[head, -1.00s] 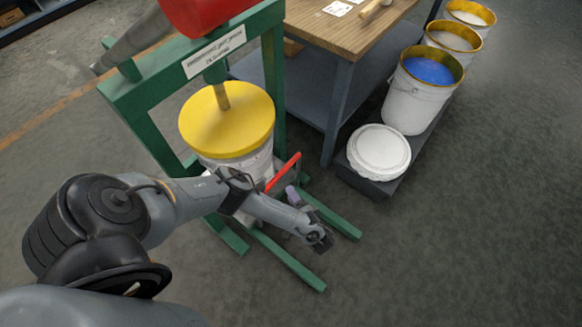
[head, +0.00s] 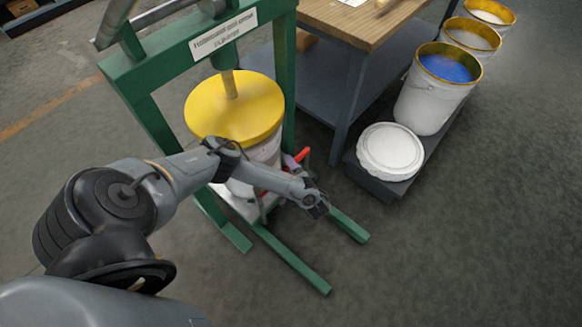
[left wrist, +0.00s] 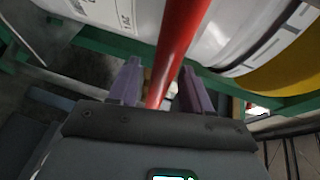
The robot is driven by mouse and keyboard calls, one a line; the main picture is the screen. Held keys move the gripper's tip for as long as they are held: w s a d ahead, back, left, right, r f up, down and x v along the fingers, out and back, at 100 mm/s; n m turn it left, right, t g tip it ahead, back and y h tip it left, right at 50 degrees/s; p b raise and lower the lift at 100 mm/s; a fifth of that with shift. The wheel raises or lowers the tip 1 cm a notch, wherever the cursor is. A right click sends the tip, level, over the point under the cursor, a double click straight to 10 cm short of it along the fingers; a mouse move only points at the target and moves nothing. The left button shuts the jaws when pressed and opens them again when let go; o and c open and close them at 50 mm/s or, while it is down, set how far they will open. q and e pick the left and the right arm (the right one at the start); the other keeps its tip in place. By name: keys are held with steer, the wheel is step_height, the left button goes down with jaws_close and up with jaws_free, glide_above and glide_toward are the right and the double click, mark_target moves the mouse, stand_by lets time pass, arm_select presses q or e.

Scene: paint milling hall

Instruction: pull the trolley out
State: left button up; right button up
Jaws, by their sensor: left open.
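The trolley (head: 240,207) is a low pale platform inside the green press frame, carrying a white drum with a yellow lid (head: 236,108). Its red handle (head: 302,154) shows just behind my left gripper (head: 291,164). In the left wrist view the red handle bar (left wrist: 176,50) runs down between the two purple fingers of my open left gripper (left wrist: 158,82). I cannot tell whether the fingers touch it. My left forearm hides part of the drum and trolley. My right gripper is not in view.
Green floor legs (head: 292,258) of the press extend forward on both sides of the trolley. The floor at front right is clear.

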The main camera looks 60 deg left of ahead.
arm_select(q)
steer(key=shift+a, duration=0.25)
steer(key=shift+d, duration=0.1)
jaws_close()
